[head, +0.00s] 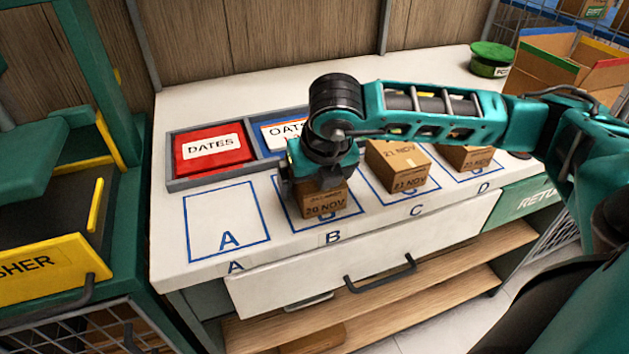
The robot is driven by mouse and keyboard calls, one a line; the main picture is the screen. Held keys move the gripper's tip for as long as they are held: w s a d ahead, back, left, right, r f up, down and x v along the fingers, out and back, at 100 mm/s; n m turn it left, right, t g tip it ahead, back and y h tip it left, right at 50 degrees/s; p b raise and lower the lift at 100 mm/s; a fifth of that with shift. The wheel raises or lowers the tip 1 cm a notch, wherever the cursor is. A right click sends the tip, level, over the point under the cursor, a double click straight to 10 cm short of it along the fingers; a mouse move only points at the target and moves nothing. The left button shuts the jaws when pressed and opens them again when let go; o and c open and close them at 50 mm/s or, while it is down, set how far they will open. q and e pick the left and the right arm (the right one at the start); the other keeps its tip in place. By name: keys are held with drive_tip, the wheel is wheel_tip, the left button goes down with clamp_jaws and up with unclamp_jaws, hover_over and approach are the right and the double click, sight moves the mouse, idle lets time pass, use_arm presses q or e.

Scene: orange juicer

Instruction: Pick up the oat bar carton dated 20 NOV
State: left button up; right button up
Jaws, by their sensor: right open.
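The carton dated 20 NOV (326,207) is a small brown box on the outlined square marked B of the white counter. My right gripper (318,187) is directly over it, pointing down, with its open fingers at the carton's upper part. The gripper hides most of the carton's top. I cannot tell whether the fingers touch it. A second brown carton (398,166), dated 21 NOV, stands on square C. A third carton (466,157) stands on square D, partly behind my right arm, and its date is hard to read. My left gripper is not in view.
Square A (227,221) is empty. Behind the squares are a red DATES bin (213,152) and a blue OATS bin (283,133). A green-lidded tub (490,60) and an open cardboard box (573,70) are at the back right. A yellow-and-green machine (55,262) stands left.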

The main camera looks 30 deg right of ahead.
drive_tip(key=c, duration=1)
drive_tip(key=shift+r, duration=0.1)
